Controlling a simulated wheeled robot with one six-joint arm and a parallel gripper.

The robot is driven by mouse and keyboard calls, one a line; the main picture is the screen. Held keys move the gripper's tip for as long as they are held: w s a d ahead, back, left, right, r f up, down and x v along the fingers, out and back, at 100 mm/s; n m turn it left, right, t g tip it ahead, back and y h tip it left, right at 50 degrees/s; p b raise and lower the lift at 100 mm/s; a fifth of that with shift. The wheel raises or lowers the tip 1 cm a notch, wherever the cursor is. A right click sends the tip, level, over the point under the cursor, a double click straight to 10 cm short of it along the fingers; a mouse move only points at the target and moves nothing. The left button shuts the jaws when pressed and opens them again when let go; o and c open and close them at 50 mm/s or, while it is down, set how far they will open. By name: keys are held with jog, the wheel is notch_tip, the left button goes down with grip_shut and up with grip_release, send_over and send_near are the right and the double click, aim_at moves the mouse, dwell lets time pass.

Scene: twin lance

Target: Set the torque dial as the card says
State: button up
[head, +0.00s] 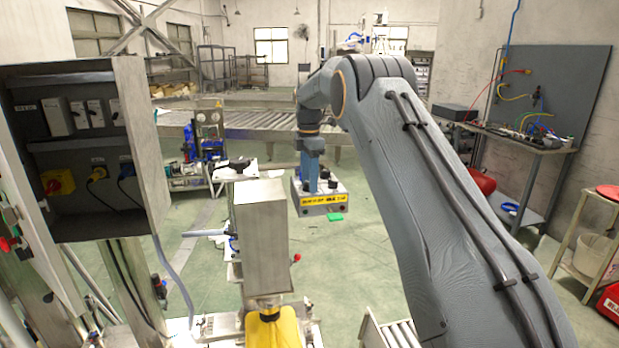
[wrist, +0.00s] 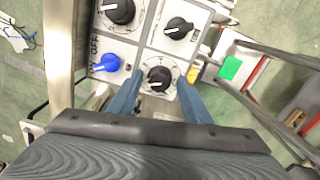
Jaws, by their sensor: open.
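A grey control box (head: 322,204) with a yellow label on its front stands in the middle of the head view. In the wrist view its light panel (wrist: 138,50) carries black dials and a blue knob (wrist: 107,63). One black dial (wrist: 160,78) sits between the tips of my open gripper (wrist: 161,83), with a finger on each side; I cannot tell whether they touch it. Two other black dials (wrist: 119,9) (wrist: 178,28) are farther up. In the head view my gripper (head: 309,176) points down over the box. No card can be read, and I cannot tell which dial is for torque.
A tall metal cabinet (head: 262,235) stands in front, left of the box. A small green piece (head: 335,217) lies beside the box, and shows in the wrist view (wrist: 230,68) too. An open electrical cabinet (head: 90,150) is at left. A workbench (head: 520,138) stands at right.

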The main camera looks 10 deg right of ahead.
jog(key=c, duration=1)
jog(key=shift+c, duration=0.2)
